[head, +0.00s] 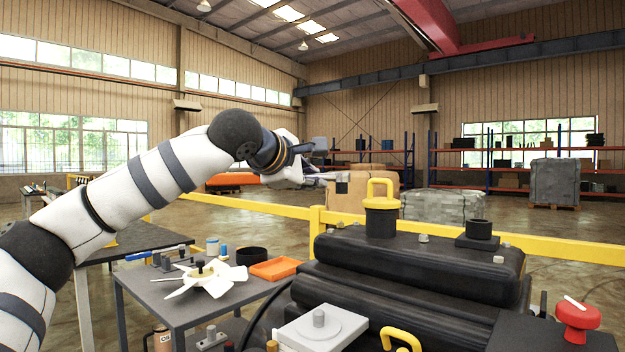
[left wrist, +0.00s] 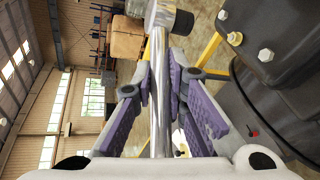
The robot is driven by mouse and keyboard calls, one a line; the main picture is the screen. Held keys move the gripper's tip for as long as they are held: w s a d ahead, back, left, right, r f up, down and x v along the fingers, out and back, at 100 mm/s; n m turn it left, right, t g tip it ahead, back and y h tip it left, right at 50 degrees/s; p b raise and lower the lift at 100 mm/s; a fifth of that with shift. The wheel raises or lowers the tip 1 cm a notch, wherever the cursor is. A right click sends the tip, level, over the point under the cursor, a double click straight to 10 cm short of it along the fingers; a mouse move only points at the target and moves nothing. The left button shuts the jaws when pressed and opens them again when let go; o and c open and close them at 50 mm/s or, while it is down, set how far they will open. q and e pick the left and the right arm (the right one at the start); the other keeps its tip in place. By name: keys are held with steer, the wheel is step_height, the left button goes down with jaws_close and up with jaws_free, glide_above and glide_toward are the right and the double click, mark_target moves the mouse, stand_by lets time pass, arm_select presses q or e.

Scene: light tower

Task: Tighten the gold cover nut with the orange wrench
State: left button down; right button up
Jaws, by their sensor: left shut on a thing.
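My left gripper (head: 303,165) is raised behind the black machine, left of its yellow handle. In the left wrist view, its purple-padded fingers (left wrist: 158,85) are shut on the shiny handle of a silver hammer-like tool (left wrist: 157,60). The tool's thick grey head (left wrist: 170,17) is beyond the fingertips. A small gold nut or bolt head (head: 272,346) shows at the bottom edge, beside the grey cover plate (head: 350,332). I cannot tell whether it is the cover nut. I cannot make out an orange wrench. My right gripper is not in view.
The black machine (head: 400,262) fills the front right, with a red knob (head: 577,318) at its right. A grey table (head: 170,305) at left bears a white fan (head: 205,278), an orange tray (head: 275,269) and small parts. A yellow rail (head: 560,266) runs behind the machine.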

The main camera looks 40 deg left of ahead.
mark_target(340, 224)
arm_select(q)
steer(key=shift+s+d+r, duration=0.1)
steer(key=shift+s+r, duration=0.1)
steer(key=shift+s, duration=0.3)
steer(key=shift+w+f, duration=0.1)
steer(key=shift+f, duration=2.4)
steer(key=c, duration=2.4)
jaws_free()
steer(key=shift+f, duration=0.85)
steer(key=shift+w+a+f+m+h, duration=0.1)
steer(key=shift+a+m+h, duration=0.1)
steer(key=shift+m+h, duration=0.2)
steer(key=shift+w+a+m+h, duration=0.1)
steer(key=shift+a+m+h, duration=0.05)
steer(key=shift+m+h, duration=0.2)
steer(key=shift+h, duration=0.25)
steer(key=shift+w+a+f+m+h, duration=0.1)
steer(key=shift+w+a+m+h, duration=0.2)
steer(key=shift+m+h, duration=0.4)
steer(key=shift+d, duration=0.1)
